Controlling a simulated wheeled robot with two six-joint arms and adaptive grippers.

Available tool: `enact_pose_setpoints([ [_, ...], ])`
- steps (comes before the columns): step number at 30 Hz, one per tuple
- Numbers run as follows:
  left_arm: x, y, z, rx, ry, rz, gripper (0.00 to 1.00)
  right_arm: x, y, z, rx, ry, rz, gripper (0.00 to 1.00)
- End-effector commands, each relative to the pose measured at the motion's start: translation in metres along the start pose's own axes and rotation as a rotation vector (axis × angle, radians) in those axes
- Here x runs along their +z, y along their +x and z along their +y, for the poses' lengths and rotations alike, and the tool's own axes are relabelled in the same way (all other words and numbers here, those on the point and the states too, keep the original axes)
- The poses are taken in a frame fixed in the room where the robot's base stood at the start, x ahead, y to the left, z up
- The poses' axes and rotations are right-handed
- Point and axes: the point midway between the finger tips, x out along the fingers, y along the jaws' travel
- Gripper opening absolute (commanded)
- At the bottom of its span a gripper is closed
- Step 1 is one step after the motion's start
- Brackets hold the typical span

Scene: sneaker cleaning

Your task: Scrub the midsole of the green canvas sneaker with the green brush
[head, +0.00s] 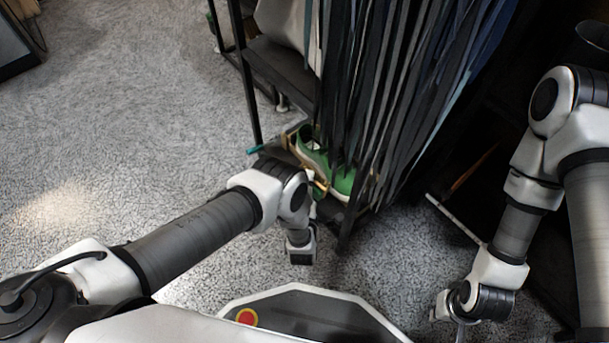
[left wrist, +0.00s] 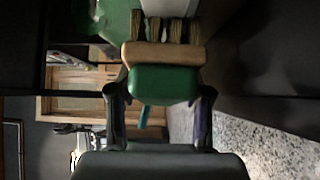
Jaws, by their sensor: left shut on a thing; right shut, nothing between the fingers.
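The green canvas sneaker (head: 342,182) with a pale midsole sits low in the dark rack, partly hidden by hanging straps and my left arm. A green part of it shows at the upper left of the left wrist view (left wrist: 120,16). My left gripper (left wrist: 160,94) is shut on the green brush (left wrist: 164,84), which has a green back, a wooden body and tufts of bristles. The bristles face the sneaker and a pale strip beside it; I cannot tell whether they touch. My right gripper (head: 461,319) is shut and empty, low at the right, away from the sneaker.
Dark straps (head: 400,90) hang over the rack (head: 245,80) close to my left arm. A wooden tray (left wrist: 62,103) and a teal stick (head: 255,149) are near the sneaker. Speckled carpet (head: 110,130) is open at the left.

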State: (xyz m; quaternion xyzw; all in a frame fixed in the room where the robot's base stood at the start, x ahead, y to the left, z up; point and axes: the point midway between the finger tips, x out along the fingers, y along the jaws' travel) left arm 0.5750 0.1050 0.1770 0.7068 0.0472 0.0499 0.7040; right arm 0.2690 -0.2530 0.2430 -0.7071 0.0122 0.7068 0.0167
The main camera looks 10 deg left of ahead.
Motion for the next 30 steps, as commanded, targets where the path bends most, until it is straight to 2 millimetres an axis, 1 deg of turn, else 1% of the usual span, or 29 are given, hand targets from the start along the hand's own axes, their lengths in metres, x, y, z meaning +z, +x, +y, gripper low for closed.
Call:
enact_pose_setpoints([
  [1,0.012,-0.008,0.0,-0.005,-0.007,-0.023,0.0,0.0,-0.002,0.0,0.0,0.0,0.0,0.0],
  [7,0.018,-0.015,-0.001,-0.006,-0.007,-0.024,0.0,0.0,-0.004,0.0,0.0,0.0,0.0,0.0],
  [17,0.038,-0.041,-0.002,-0.012,-0.008,-0.024,0.0,0.0,-0.01,0.0,0.0,0.0,0.0,0.0],
  [20,0.037,-0.044,-0.002,-0.015,-0.007,-0.023,0.0,0.0,-0.014,0.0,0.0,0.0,0.0,0.0],
  [23,0.035,-0.043,-0.003,-0.014,-0.007,-0.023,0.0,0.0,-0.013,0.0,0.0,0.0,0.0,0.0],
  [30,0.019,-0.028,-0.003,-0.013,-0.008,-0.022,0.0,0.0,-0.015,0.0,0.0,0.0,0.0,0.0],
])
